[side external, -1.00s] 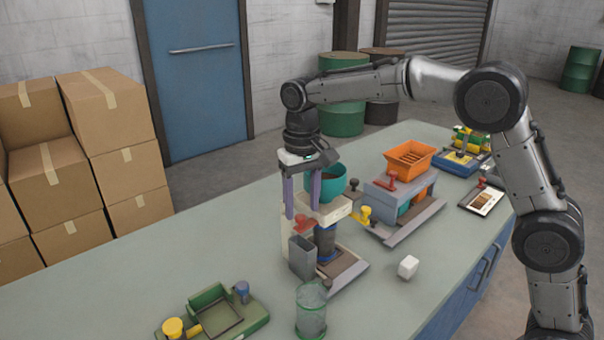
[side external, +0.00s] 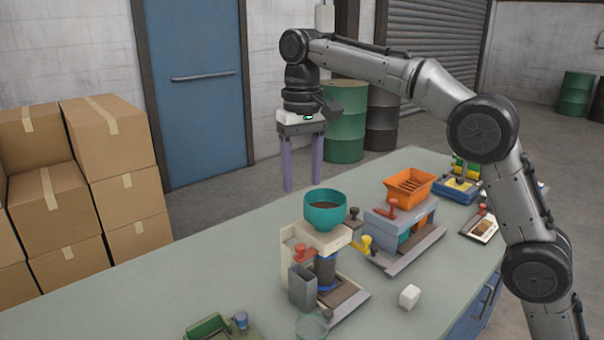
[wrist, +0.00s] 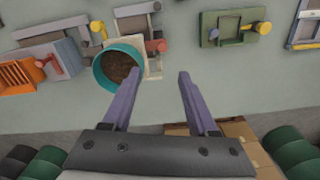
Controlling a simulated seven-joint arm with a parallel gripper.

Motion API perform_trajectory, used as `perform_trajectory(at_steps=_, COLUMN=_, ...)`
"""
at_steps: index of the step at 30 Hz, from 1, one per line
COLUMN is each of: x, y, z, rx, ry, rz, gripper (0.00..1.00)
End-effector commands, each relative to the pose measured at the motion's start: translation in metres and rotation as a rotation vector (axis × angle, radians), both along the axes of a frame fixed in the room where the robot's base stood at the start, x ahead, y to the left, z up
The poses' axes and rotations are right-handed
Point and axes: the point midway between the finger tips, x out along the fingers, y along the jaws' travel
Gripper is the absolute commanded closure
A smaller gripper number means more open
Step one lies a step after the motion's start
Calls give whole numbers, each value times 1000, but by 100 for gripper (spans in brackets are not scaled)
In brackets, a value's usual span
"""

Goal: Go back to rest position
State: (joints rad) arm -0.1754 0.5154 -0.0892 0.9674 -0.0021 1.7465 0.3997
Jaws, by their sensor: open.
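My gripper (side external: 302,188) is open and empty, with its two purple fingers pointing down. It hangs in the air above the back edge of the workbench, behind and above the sack filler (side external: 300,235). The filler has a teal bowl (side external: 325,222) of brown material on top, a red knob and a grey chute. In the wrist view the fingers (wrist: 155,82) stand apart with only bench surface between them, and the teal bowl (wrist: 101,72) lies to the left of the left finger. Nothing touches the fingers.
An orange tray (side external: 427,177) sits on a grey machine to the right. A white cube (side external: 409,297), a glass jar (side external: 312,326) and a green fixture (side external: 208,328) stand toward the front. Cardboard boxes (side external: 120,190) are stacked at the left. The air around my gripper is free.

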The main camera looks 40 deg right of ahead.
Motion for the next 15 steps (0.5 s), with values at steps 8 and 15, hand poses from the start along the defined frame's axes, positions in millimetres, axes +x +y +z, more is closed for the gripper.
perform_trajectory(at_steps=8, x=0, y=-1, z=0, rx=0, ry=0, rz=-2, gripper=41)
perform_trajectory(at_steps=15, x=-35, y=-20, z=53, rx=15, ry=-95, rz=-32, gripper=41)
